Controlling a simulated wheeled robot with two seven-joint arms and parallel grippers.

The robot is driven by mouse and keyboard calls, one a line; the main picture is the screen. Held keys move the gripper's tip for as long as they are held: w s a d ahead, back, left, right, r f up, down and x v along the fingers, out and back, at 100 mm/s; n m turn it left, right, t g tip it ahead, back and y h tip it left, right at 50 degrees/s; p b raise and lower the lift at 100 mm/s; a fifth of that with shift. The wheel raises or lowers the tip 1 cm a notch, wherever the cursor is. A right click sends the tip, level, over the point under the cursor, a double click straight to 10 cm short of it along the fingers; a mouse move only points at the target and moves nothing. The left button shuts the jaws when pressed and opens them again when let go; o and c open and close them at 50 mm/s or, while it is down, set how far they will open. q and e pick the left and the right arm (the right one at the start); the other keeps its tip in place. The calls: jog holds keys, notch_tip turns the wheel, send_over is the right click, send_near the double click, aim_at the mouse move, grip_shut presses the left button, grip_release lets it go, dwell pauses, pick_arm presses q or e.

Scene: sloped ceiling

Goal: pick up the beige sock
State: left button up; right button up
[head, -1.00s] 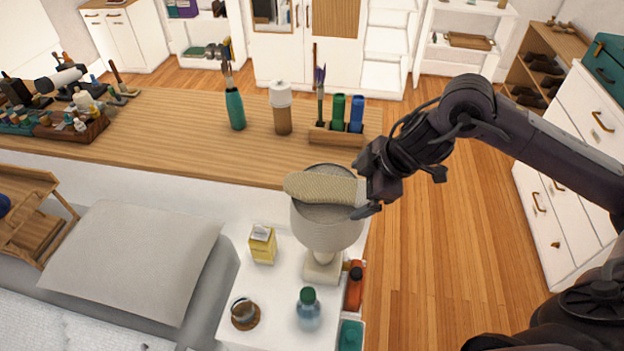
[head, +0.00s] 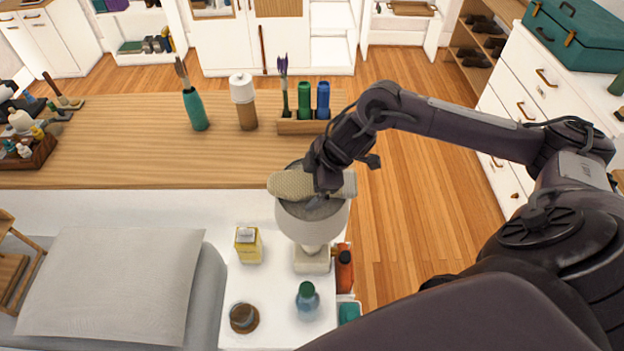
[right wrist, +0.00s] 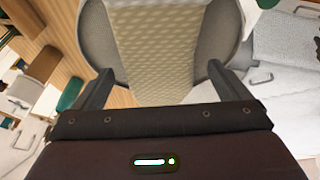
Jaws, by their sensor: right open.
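The beige sock (head: 293,184) lies across the top of a grey lampshade (head: 312,222) in the head view, its left end sticking out past the rim. In the right wrist view the sock (right wrist: 152,50) runs away from the camera between the fingers, with the shade on both sides of it. My right gripper (head: 322,190) is over the sock's right part, partly hiding it. In the wrist view the right gripper (right wrist: 164,85) is open, one finger on each side of the sock. Whether the fingers touch it I cannot tell. My left gripper is out of view.
The lamp stands on a white bedside table (head: 275,310) with a yellow box (head: 248,246), a blue bottle (head: 307,298) and a brown cup (head: 243,318). A wooden shelf (head: 120,140) behind holds a pen holder (head: 302,127) close to my wrist. Open floor lies right.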

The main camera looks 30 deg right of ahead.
jog(key=shift+f, duration=0.1)
jog(key=shift+f, duration=0.1)
dwell(0.3)
jog(key=c, duration=1)
jog(key=shift+c, duration=0.2)
